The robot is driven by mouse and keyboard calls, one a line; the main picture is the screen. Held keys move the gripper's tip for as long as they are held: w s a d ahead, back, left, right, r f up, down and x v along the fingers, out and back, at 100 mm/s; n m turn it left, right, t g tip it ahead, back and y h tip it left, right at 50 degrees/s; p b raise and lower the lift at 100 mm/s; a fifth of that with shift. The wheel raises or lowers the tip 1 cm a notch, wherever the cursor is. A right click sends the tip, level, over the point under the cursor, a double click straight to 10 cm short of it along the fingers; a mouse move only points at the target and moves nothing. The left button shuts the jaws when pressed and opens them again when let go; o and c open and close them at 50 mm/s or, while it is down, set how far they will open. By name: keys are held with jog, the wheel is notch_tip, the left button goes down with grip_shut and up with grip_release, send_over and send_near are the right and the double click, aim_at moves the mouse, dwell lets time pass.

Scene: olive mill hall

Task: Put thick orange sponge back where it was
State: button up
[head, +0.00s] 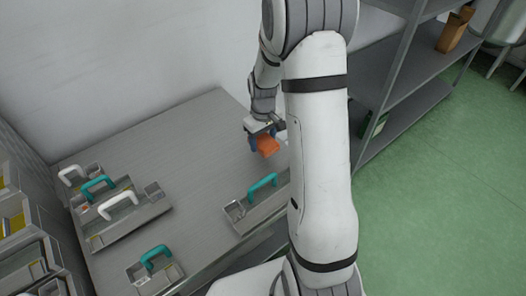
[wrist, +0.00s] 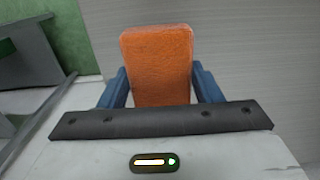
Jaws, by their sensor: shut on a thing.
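The thick orange sponge (head: 267,146) is in my gripper (head: 260,140), near the far right part of the grey table (head: 190,130). In the wrist view the sponge (wrist: 160,62) stands out between the two blue fingers of my gripper (wrist: 162,88), which is shut on its sides.
Grey trays with teal and white handles stand on the table, one (head: 255,203) near the front right edge and a larger one (head: 125,210) at the left. Grey shelving (head: 400,95) stands at the right. The table's back middle is clear.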

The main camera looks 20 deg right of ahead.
aim_at(263, 139)
jog(key=shift+f, duration=2.65)
jog(key=o, duration=0.9)
jog(key=shift+o, duration=0.2)
jog(key=shift+r, duration=0.1)
notch_tip(263, 139, up, 11)
jog(key=shift+r, duration=0.1)
jog(key=shift+s+a+r, duration=0.1)
jog(key=shift+s+r, duration=0.05)
jog(key=shift+r, duration=0.5)
jog(key=s+a+r+m+t, duration=0.1)
jog(key=s+a+r, duration=0.2)
jog(key=s, duration=0.7)
jog(key=s+a+r+m+t, duration=0.1)
jog(key=s+a+r+m, duration=0.1)
jog(key=s+r, duration=0.6)
jog(key=s+a, duration=0.1)
jog(key=s, duration=0.2)
jog(key=shift+s+r+m+t, duration=0.2)
jog(key=shift+m+t, duration=0.1)
jog(key=shift+t, duration=0.1)
